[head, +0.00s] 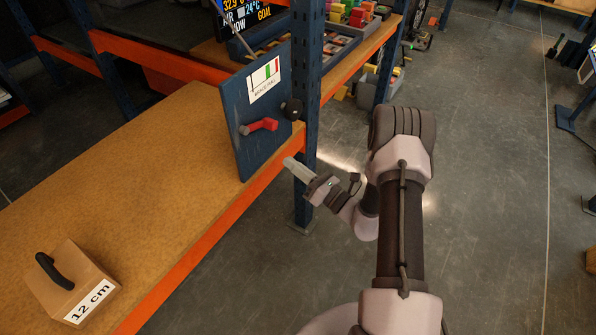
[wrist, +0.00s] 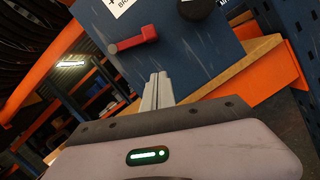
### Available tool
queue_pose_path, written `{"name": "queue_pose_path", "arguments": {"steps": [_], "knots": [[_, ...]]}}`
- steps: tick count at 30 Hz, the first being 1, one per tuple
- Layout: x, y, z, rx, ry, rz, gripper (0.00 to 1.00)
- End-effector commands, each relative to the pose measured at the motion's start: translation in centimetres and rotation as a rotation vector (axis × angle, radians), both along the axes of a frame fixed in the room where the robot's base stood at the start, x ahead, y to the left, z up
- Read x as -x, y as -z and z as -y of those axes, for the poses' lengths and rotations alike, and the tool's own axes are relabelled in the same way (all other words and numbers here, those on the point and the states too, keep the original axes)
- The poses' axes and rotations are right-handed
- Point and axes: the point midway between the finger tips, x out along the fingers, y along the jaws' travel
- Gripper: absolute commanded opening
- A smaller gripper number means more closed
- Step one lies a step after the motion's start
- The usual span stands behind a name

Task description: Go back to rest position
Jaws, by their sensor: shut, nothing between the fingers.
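My gripper (head: 291,163) is shut and empty, in front of the shelf's orange edge in the head view. In the wrist view its closed fingers (wrist: 158,88) point at a blue panel (wrist: 190,50). The panel (head: 236,112) stands upright at the end of the wooden shelf. It carries a red lever (head: 264,125), a black knob (head: 292,109) and a white label with a coloured gauge (head: 264,80). The red lever (wrist: 132,40) and black knob (wrist: 197,8) also show in the wrist view, beyond the fingertips. The gap between fingertips and panel is hard to judge.
A cardboard box marked 12 cm (head: 72,284) with a black handle sits on the wooden shelf (head: 140,165). A dark blue upright post (head: 306,100) stands close beside my gripper. Trays of coloured parts (head: 345,20) lie behind. The grey floor at right is open.

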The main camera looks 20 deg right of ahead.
Motion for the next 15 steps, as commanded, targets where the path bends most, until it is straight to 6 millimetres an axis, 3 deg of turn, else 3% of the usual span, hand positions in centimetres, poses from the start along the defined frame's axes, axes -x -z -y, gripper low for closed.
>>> {"name": "queue_pose_path", "arguments": {"steps": [4, 11, 13, 15], "knots": [[2.3, 0.4, 1.4, -0.001, 0.001, -0.001, 0.00], [3.1, 0.6, 1.6, 0.005, -0.008, 0.004, 0.00], [3.0, -1.2, 0.2, 0.040, -0.070, 0.026, 0.00], [3.5, -4.8, -3.2, 0.131, -0.210, 0.075, 0.00]]}}
